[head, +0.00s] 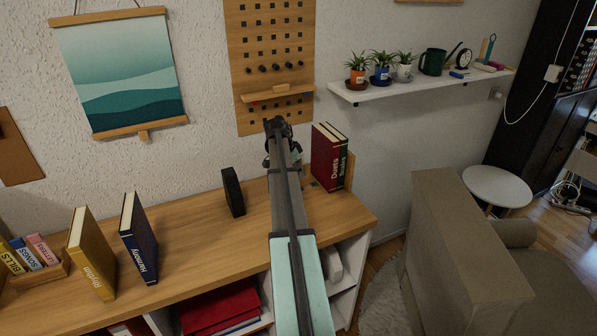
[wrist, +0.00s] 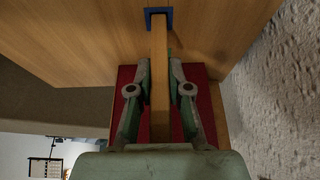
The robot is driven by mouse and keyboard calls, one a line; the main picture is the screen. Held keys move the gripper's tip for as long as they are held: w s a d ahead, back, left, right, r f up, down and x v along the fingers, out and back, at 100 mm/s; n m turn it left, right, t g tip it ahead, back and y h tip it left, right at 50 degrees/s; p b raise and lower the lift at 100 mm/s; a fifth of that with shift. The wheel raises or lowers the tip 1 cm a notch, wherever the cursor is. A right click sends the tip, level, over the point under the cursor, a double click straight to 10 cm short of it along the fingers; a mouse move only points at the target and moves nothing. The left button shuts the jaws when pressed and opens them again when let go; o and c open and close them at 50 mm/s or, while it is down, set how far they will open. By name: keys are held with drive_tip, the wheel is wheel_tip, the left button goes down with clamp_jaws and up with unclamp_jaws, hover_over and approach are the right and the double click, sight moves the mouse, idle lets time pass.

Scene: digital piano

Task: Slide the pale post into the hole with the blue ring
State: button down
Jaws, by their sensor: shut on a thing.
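In the wrist view my gripper (wrist: 159,72) is shut on the pale post (wrist: 159,42), one finger on each side of it. The post is a long, square-sided wooden bar running up the picture from between the fingers. Its far end meets the square blue ring (wrist: 149,13) on a wooden surface. The post covers the middle of the ring, so I cannot tell whether its end is inside the hole or just at it. In the head view my own arm hides the fingers, the post and the blue ring.
Red books (head: 327,157) stand close beside my arm on the wooden top (head: 190,237); they show behind the fingers in the wrist view (wrist: 203,100). A small dark block (head: 233,192) stands left of my arm. Blue (head: 139,238) and yellow (head: 91,254) books stand further left. A pegboard (head: 240,60) hangs behind.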

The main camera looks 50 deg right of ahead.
drive_tip(key=shift+f+b, duration=0.45)
drive_tip(key=shift+f, duration=0.45)
idle(0.5)
drive_tip(key=c, duration=1)
unclamp_jaws()
drive_tip(key=shift+r, duration=0.15)
drive_tip(key=shift+r+p, duration=1.2)
drive_tip(key=shift+r, duration=1.7)
